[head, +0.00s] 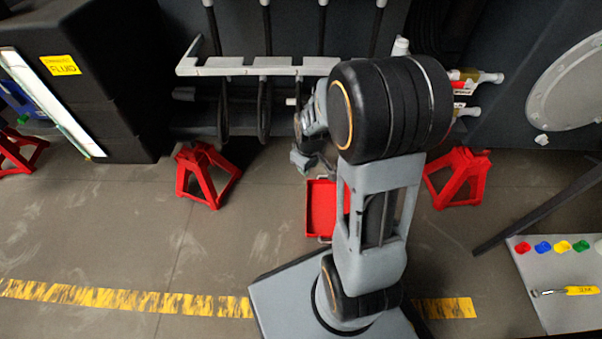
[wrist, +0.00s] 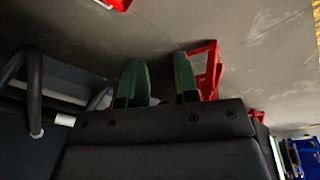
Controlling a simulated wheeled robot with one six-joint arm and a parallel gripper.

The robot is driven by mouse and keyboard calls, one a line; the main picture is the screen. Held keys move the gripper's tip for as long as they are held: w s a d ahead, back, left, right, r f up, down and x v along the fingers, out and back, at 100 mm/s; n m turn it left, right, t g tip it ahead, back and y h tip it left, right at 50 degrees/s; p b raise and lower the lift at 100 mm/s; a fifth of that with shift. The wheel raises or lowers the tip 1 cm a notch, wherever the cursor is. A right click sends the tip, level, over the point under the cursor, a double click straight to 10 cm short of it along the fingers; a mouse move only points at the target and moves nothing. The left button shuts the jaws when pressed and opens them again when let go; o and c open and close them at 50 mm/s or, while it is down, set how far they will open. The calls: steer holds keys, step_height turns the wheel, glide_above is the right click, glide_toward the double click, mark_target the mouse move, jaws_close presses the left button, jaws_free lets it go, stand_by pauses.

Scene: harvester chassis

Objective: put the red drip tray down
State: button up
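The red drip tray (head: 320,208) appears to lie flat on the floor under the front of the chassis, partly hidden behind my arm in the head view. My gripper (head: 300,163) is above and slightly left of the tray in the head view, apart from it. In the wrist view the two green fingers of my gripper (wrist: 159,82) stand apart with nothing clearly held between them. A red piece (wrist: 117,3) is cut off at the top of the wrist view; I cannot tell whether it is the tray.
Red jack stands stand left (head: 207,176) and right (head: 459,178) of the tray. The grey chassis rail (head: 255,67) with dark hoses is behind my gripper. A bench (head: 562,305) with coloured cups is at the right. The floor before the yellow stripe (head: 125,298) is clear.

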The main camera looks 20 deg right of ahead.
steer(key=s+a+r+m+t, duration=0.1)
steer(key=s+a+r+m, duration=0.3)
steer(key=s+a+r, duration=0.3)
steer(key=s+r, duration=0.3)
steer(key=r, duration=0.2)
steer(key=shift+s+m, duration=0.3)
steer(key=shift+m, duration=0.1)
steer(key=shift+r, duration=0.2)
steer(key=w+r+t+p, duration=0.1)
steer(key=w+r+p, duration=0.1)
steer(key=r+p, duration=1.45)
steer(key=w+r+t+p, duration=0.1)
steer(key=w+r+p, duration=0.1)
steer(key=r+p, duration=1.45)
steer(key=s+r+g+p, duration=0.1)
steer(key=s+r+p, duration=0.3)
steer(key=r, duration=0.1)
steer(key=shift+s+a+r, duration=0.2)
steer(key=shift+r, duration=0.1)
steer(key=shift+d, duration=0.1)
